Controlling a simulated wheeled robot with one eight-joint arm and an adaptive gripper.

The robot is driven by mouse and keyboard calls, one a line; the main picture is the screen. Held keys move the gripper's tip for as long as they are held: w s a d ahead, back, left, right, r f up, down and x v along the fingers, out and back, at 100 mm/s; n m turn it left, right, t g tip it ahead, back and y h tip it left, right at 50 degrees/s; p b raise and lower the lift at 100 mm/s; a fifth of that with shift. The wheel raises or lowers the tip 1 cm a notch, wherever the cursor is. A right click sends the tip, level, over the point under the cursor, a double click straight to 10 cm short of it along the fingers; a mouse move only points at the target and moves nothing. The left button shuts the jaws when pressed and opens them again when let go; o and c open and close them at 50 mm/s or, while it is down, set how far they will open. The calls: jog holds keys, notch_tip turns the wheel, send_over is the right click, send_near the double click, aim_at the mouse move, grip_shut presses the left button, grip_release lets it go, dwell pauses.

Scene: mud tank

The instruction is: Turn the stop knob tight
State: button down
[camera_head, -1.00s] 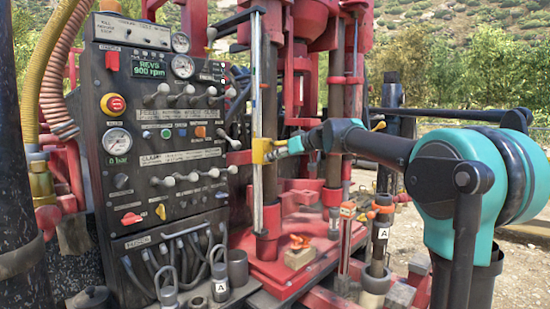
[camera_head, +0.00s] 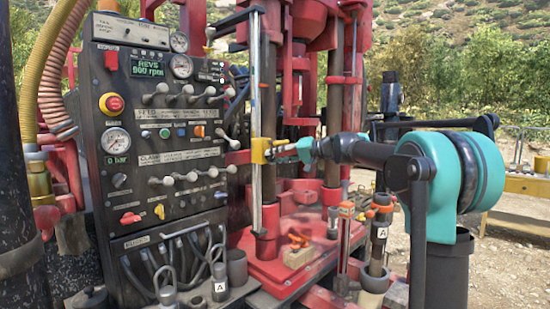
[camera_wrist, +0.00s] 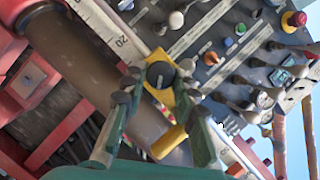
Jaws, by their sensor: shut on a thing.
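The stop is a yellow block (camera_head: 260,151) clamped on the upright scale rail (camera_head: 255,100) at the right side of the control panel. In the wrist view its dark round knob (camera_wrist: 160,73), with a pale line on its face, sits on the yellow block (camera_wrist: 178,103). My gripper (camera_head: 280,149) reaches it from the right in the head view. In the wrist view my gripper's fingertips (camera_wrist: 160,80) lie on both sides of the knob, shut on it. The fingers hide parts of the knob's sides and of the block.
The control panel (camera_head: 110,195) with several levers and gauges stands left of the rail. Below are a red base plate (camera_head: 240,265) and tools in holders (camera_head: 379,240). Open gravel lies at the right.

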jog(key=m+y, duration=0.1)
jog(key=m, duration=0.2)
jog(key=shift+w+f+m+y, duration=0.1)
jog(key=shift+f+m+y, duration=0.1)
jog(key=shift+m+y, duration=0.15)
jog(key=shift+f+m+y, duration=0.1)
jog(key=shift+m+y, duration=0.45)
jog(key=shift+m, duration=0.8)
jog(key=c, duration=1.2)
grip_release()
jog(key=shift+d, duration=0.15)
jog(key=shift+v, duration=3.95)
jog(key=shift+f, duration=0.15)
